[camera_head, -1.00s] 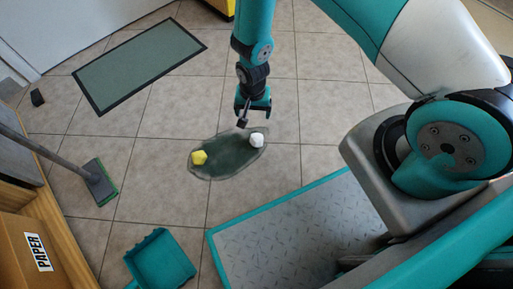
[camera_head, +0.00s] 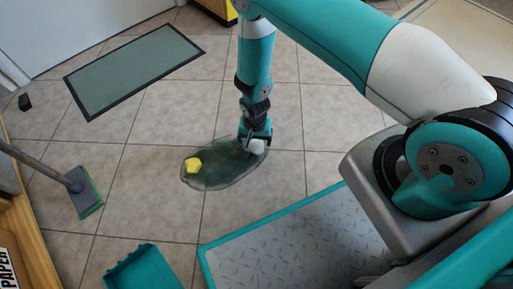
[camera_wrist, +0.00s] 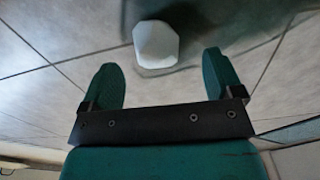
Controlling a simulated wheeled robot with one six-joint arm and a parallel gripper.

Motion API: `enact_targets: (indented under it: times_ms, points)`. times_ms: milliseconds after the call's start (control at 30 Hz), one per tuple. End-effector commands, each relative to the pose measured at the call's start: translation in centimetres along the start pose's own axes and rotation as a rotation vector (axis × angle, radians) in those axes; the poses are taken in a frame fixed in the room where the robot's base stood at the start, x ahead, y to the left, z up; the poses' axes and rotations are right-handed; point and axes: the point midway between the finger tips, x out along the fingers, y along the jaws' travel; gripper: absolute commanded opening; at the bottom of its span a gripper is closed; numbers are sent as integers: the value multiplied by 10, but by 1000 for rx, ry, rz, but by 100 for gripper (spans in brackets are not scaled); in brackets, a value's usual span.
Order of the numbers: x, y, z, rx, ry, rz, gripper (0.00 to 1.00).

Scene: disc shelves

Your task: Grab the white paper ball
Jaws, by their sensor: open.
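The white paper ball (camera_head: 257,147) lies at the right end of a dark green, see-through patch (camera_head: 222,176) on the tiled floor. My gripper (camera_head: 252,143) is right above and beside the ball in the head view and partly covers it. In the wrist view the white paper ball (camera_wrist: 156,44) shows whole, beyond the two fingertips and roughly midway between them. My gripper (camera_wrist: 166,62) is open and empty there, with its green fingers apart. I cannot tell whether a finger touches the ball.
A yellow paper ball (camera_head: 193,166) lies on the left part of the patch. A teal dustpan (camera_head: 145,270) and a broom (camera_head: 85,195) are on the left. A green mat (camera_head: 135,70) lies further back. Open tiles surround the patch.

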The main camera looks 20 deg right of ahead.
Motion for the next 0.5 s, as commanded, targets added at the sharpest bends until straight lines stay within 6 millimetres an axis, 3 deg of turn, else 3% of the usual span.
enact_targets:
  times_ms: [267, 500]
  points:
    - [43, 5, -2, 0, 0, 0, 86]
    - [45, 5, -2, 0, 0, 0, 86]
